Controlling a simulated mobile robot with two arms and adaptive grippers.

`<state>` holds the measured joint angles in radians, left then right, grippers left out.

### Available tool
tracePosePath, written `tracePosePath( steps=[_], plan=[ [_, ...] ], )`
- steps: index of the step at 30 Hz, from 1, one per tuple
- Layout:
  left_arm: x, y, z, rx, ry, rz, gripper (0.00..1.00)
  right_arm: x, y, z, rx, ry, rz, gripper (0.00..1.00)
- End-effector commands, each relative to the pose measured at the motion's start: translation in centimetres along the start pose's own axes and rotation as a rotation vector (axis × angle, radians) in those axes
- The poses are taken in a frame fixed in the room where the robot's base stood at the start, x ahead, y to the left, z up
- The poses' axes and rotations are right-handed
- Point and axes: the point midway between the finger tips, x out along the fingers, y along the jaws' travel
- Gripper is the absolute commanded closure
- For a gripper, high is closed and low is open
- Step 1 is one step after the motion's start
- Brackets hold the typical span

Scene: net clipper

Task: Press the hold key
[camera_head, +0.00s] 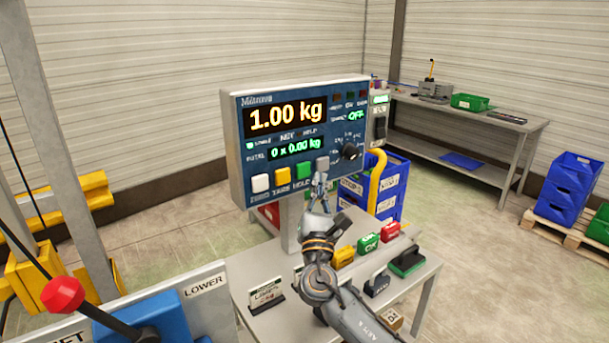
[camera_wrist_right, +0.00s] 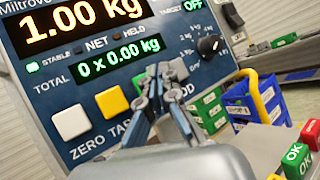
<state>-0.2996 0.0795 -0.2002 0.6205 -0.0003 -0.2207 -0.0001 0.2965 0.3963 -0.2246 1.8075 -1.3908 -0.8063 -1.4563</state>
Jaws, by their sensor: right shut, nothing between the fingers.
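The weighing display panel (camera_head: 240,150) shows 1.00 kg and has a row of keys along its lower edge. The hold key is the green key (camera_head: 303,169), above the HOLD label. In the right wrist view the green hold key (camera_wrist_right: 138,80) is partly hidden behind my fingers. My right gripper (camera_head: 320,181) is shut and empty, its tips up at the panel's lower edge, just right of the green key and near the grey key (camera_head: 322,163). In the wrist view my right gripper (camera_wrist_right: 162,72) overlaps the key row; I cannot tell whether it touches. My left gripper is not in view.
A white key (camera_head: 260,183) and a yellow key (camera_head: 282,174) sit left of the green one. A black knob (camera_head: 350,151) is to the right. Below, a small table holds green and red OK blocks (camera_head: 368,243). A red-knobbed lever (camera_head: 62,294) stands at lower left.

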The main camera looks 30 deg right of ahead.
Motion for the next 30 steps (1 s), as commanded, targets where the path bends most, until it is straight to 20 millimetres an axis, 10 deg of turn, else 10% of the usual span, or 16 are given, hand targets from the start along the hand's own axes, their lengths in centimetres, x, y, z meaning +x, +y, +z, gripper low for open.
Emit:
tracePosePath(
  steps=[30],
  plan=[
    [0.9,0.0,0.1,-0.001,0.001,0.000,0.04,1.7,1.3,-1.3,0.000,0.001,0.000,1.00]
  ],
)
